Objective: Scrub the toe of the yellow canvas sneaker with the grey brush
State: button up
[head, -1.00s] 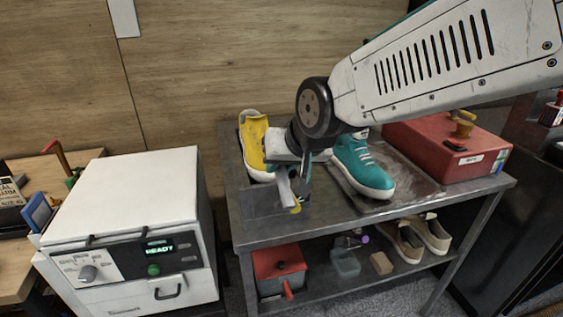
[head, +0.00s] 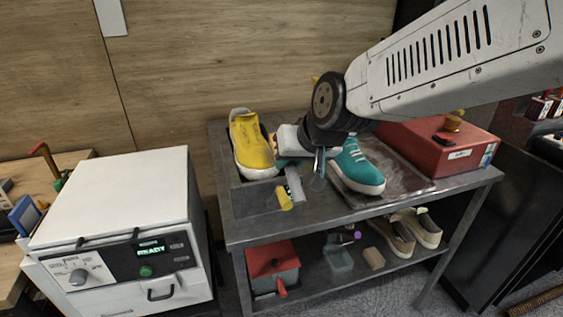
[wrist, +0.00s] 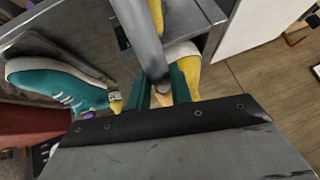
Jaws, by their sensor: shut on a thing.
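The yellow canvas sneaker (head: 253,142) stands at the left of the metal bench, its white toe towards my camera. In the wrist view its yellow side and white toe (wrist: 186,52) show just right of the fingers. My gripper (head: 291,160) is beside it on the right. In the wrist view my gripper (wrist: 163,82) is shut on the grey brush (wrist: 142,38), whose grey handle runs up out of the picture. In the head view the brush (head: 295,184) slants down in front of the gripper. Its bristles cannot be made out, nor whether they touch the shoe.
A grey caddy (head: 254,202) with a yellow-ended tool (head: 285,198) sits at the front left of the bench. A teal sneaker (head: 357,168) stands close on the right. A red box (head: 436,150) is behind it. A white machine (head: 120,220) stands left of the bench.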

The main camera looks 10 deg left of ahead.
jog(key=shift+f, duration=0.2)
jog(key=s+a, duration=0.2)
jog(key=a, duration=0.1)
jog(key=shift+a+f, duration=0.1)
jog(key=shift+a, duration=0.05)
jog(key=shift+s, duration=0.1)
dwell(0.3)
jog(key=shift+s+d+r, duration=0.15)
jog(key=shift+s+r, duration=0.05)
jog(key=shift+r, duration=0.75)
jog(key=shift+s+d+r, duration=0.1)
jog(key=shift+s+r, duration=0.05)
jog(key=shift+r, duration=0.85)
jog(key=shift+s+d+r, duration=0.15)
jog(key=shift+s+r, duration=0.05)
jog(key=shift+r, duration=0.75)
jog(key=r, duration=0.3)
jog(key=shift+s+d, duration=0.2)
jog(key=shift+s, duration=0.1)
jog(key=shift+f, duration=0.15)
